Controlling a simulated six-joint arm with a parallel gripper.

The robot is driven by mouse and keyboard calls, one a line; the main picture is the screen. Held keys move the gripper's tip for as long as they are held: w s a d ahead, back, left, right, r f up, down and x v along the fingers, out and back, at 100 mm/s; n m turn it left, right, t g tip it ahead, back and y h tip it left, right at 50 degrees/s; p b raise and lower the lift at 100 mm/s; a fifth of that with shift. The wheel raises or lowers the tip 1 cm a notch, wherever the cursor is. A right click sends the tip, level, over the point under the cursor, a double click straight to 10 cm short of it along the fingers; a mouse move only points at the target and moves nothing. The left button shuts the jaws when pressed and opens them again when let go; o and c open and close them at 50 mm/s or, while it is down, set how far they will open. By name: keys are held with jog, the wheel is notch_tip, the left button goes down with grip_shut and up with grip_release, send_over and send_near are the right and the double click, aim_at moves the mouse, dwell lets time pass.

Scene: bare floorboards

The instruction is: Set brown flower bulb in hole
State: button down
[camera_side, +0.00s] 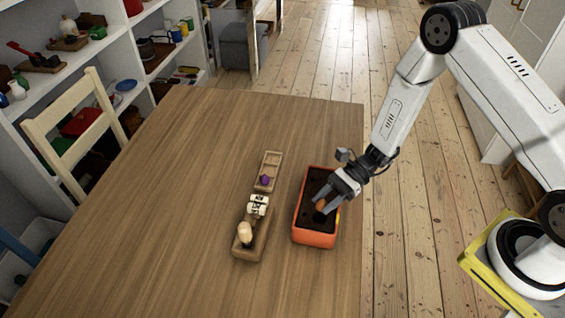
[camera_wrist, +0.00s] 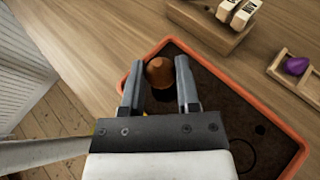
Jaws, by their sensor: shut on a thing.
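My gripper (camera_side: 330,195) is shut on the brown flower bulb (camera_side: 321,204), low over the orange planter box (camera_side: 315,240). In the wrist view the bulb (camera_wrist: 159,72) sits between the two grey fingers of my gripper (camera_wrist: 160,85), near one end of the box (camera_wrist: 285,125). The box is filled with dark soil. A dark hole (camera_wrist: 260,129) shows in the soil in the wrist view, apart from the bulb. I cannot tell whether the bulb's underside touches the soil or sits over a hole, because the bulb and fingers hide it.
A wooden tray (camera_side: 275,158) with a purple bulb (camera_side: 265,180) lies left of the box. The left of the table (camera_side: 150,210) is clear.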

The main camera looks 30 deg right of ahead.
jog(key=shift+f, duration=1.3)
jog(key=shift+f, duration=0.6)
dwell(0.6)
jog(key=shift+c, duration=1.3)
grip_release()
jog(key=shift+r, duration=3.5)
jog(key=s+d+r+n+t+h, duration=0.1)
jog(key=s+d+r+n+h, duration=0.3)
jog(key=n, duration=0.5)
jog(key=s+d+r+n+t+h, duration=0.1)
jog(key=s+d+r+n+h, duration=0.2)
jog(key=d+r+n+h, duration=0.4)
jog(key=r+n+h, duration=0.1)
jog(key=n+h, duration=0.1)
jog(key=shift+s+d+r+t+h, duration=0.25)
jog(key=shift+s+r+t+h, duration=0.05)
jog(key=shift+s+r, duration=0.1)
